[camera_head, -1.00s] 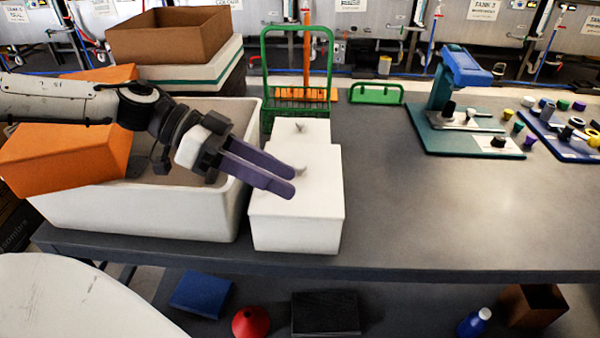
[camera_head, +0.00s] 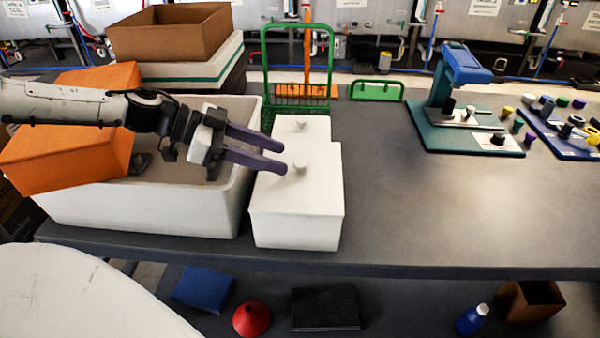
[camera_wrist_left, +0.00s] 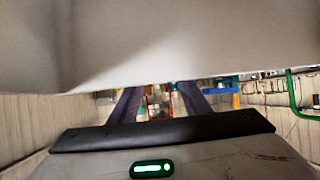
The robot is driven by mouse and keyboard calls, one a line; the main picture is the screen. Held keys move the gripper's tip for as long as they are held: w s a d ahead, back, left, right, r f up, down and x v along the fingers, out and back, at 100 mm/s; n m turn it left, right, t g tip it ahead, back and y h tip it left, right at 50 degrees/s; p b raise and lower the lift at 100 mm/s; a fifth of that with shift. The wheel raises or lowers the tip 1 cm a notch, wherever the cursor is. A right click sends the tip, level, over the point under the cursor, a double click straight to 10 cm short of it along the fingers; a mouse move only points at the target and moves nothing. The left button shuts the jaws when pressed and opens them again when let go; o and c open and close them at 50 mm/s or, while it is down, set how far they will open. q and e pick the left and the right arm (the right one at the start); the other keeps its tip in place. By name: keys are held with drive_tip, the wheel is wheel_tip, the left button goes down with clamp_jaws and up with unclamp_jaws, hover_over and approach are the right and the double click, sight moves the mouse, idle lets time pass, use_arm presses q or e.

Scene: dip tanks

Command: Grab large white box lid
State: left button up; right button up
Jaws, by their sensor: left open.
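The large white box lid (camera_head: 320,188) is on the nearer white box (camera_head: 297,232), with a round white knob (camera_head: 300,167) on top. A smaller white lid with its own knob (camera_head: 301,125) lies just behind it. My left gripper (camera_head: 285,157) is open and empty, with its two purple fingers pointing right over the lid's left part. The fingertips end just left of the large lid's knob; contact cannot be told. In the left wrist view the fingers (camera_wrist_left: 160,102) are apart, and a large pale surface I cannot identify covers the top. My right gripper is out of view.
A large white bin (camera_head: 215,212) with an orange box (camera_head: 70,150) stands left of the white boxes. A green wire rack (camera_head: 266,75) stands behind them. A teal-and-blue press (camera_head: 435,95) stands at right. The grey table (camera_head: 420,210) is clear between.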

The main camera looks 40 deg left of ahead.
sight(300, 162)
use_arm(q)
drive_tip(key=shift+x, duration=1.2)
drive_tip(key=shift+w+d+f+b, duration=0.3)
drive_tip(key=shift+w+f+b, duration=0.2)
drive_tip(key=shift+b, duration=0.75)
drive_tip(key=shift+w+d+b, duration=0.25)
drive_tip(key=shift+d+b, duration=0.15)
drive_tip(key=shift+c, duration=0.4)
drive_tip(key=shift+r, duration=0.1)
clamp_jaws()
